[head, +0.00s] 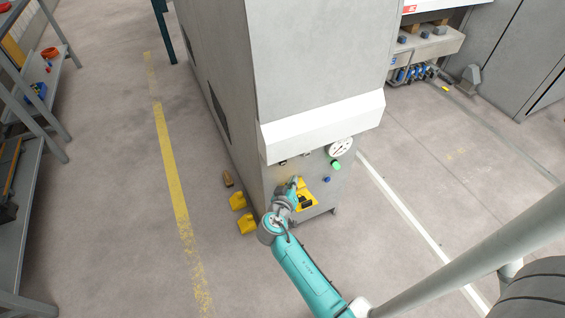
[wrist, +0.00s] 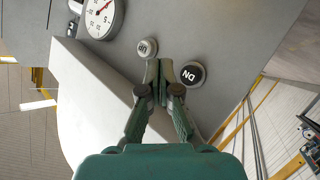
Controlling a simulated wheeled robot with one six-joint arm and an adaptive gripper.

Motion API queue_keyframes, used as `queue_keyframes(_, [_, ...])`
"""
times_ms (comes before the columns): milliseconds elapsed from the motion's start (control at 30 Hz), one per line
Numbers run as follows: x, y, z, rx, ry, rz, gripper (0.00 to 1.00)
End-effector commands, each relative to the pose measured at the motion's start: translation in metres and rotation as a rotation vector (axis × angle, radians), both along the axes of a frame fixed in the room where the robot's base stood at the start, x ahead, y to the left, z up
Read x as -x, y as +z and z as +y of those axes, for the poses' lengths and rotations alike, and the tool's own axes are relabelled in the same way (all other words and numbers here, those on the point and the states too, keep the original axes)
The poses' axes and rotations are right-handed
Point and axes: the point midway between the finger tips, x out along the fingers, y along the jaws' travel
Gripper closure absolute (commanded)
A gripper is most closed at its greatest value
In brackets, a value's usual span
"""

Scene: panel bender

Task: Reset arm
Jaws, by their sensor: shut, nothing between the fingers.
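My turquoise arm (head: 305,275) reaches up to the front of a grey machine cabinet (head: 300,60). My gripper (wrist: 166,66) is shut and empty, with its fingertips close to the cabinet face. In the wrist view the fingertips lie between a pale button marked UP (wrist: 147,47) and a dark button marked DN (wrist: 193,74). I cannot tell whether they touch the face. In the head view the gripper is small and partly hidden by my wrist, in front of a yellow panel (head: 312,191).
A round gauge (head: 341,147), a green button (head: 336,164) and a blue button (head: 327,179) sit right of the gripper. A white ledge (head: 322,126) juts out above. Yellow blocks (head: 247,223) lie on the floor at left.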

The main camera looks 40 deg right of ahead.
Motion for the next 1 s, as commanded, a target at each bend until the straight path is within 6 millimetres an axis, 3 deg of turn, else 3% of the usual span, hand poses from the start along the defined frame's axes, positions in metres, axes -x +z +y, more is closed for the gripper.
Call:
queue_keyframes(333, [0.002,-0.002,0.001,-0.002,0.006,0.003,1.0])
queue_keyframes(467, [0.017,-0.016,0.012,-0.028,0.054,0.024,1.0])
queue_keyframes(733, [0.09,-0.057,0.07,-0.144,0.29,0.085,1.0])
queue_keyframes(1000, [0.172,-0.06,0.13,-0.25,0.516,0.086,1.0])
